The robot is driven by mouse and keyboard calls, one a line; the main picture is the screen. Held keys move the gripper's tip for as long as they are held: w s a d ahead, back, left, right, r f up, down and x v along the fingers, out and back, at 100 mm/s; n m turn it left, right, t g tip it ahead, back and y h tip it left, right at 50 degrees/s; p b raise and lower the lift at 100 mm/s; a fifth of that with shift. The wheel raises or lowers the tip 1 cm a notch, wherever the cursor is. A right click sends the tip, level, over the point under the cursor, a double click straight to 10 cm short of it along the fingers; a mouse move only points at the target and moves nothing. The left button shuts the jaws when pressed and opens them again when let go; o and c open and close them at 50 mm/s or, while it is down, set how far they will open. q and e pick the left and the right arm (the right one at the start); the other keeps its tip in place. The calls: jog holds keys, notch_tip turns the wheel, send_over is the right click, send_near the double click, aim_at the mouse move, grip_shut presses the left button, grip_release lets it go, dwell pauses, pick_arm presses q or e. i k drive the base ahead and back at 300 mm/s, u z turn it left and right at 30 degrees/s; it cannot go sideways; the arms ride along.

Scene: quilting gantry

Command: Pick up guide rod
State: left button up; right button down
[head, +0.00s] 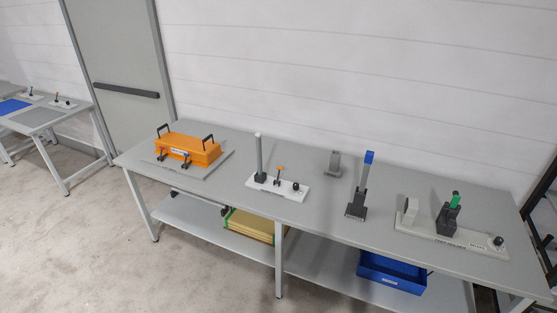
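A grey table (316,214) stands along the white wall. Two upright rod-like parts are on it, and I cannot tell for certain which one is the guide rod. A grey rod with a pale top (259,153) stands at the left end of a white base plate (272,193). A grey bar with a blue top (365,174) stands slightly tilted in a dark holder (356,208), right of the table's middle. Neither gripper is in view, and nothing is seen touching either part.
An orange box with black handles (186,149) sits on the left of the table. A white fixture board (451,235) with a green-topped part (455,200) is at the right. A blue bin (391,273) sits on the lower shelf. Open floor (80,245) lies in front, left.

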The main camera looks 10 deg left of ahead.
aim_at(258, 135)
jog(key=z, duration=0.6)
jog(key=i, duration=1.9)
jog(key=u, duration=0.4)
